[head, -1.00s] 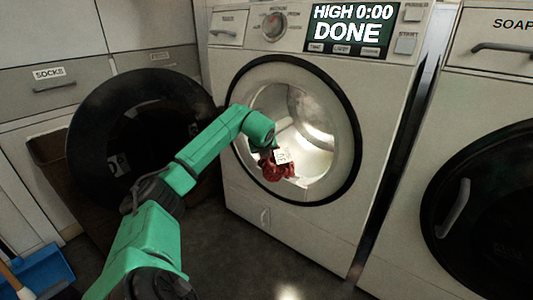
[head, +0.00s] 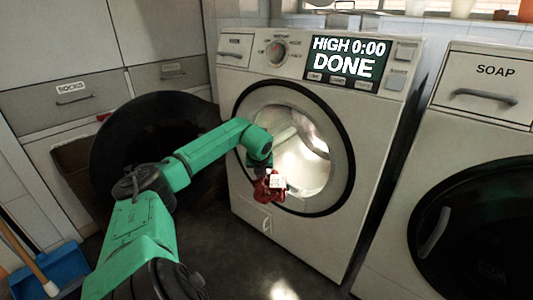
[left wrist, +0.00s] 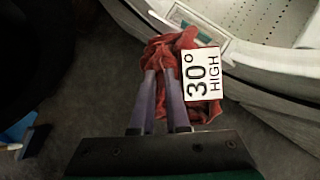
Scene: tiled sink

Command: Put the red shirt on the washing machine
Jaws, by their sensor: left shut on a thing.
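The red shirt (head: 266,190) is a crumpled bundle with a white tag reading "30° HIGH". My left gripper (head: 264,170) is shut on it and holds it at the lower front of the washing machine's open drum. In the left wrist view, the red shirt (left wrist: 180,50) hangs at the tips of the left gripper (left wrist: 165,70), with the drum's rim beyond it. The washing machine (head: 235,75) is white, its round door swung open to the left, and its display reads "HIGH 0:00 DONE". Its flat top (head: 330,32) shows behind the control panel. My right gripper is not in view.
The open black door (head: 125,125) stands left of the drum, behind my left arm. A second machine (head: 490,110) with a "SOAP" drawer and a shut door is at the right. Pots (head: 463,8) stand at the back. A blue dustpan (head: 50,272) lies at the lower left.

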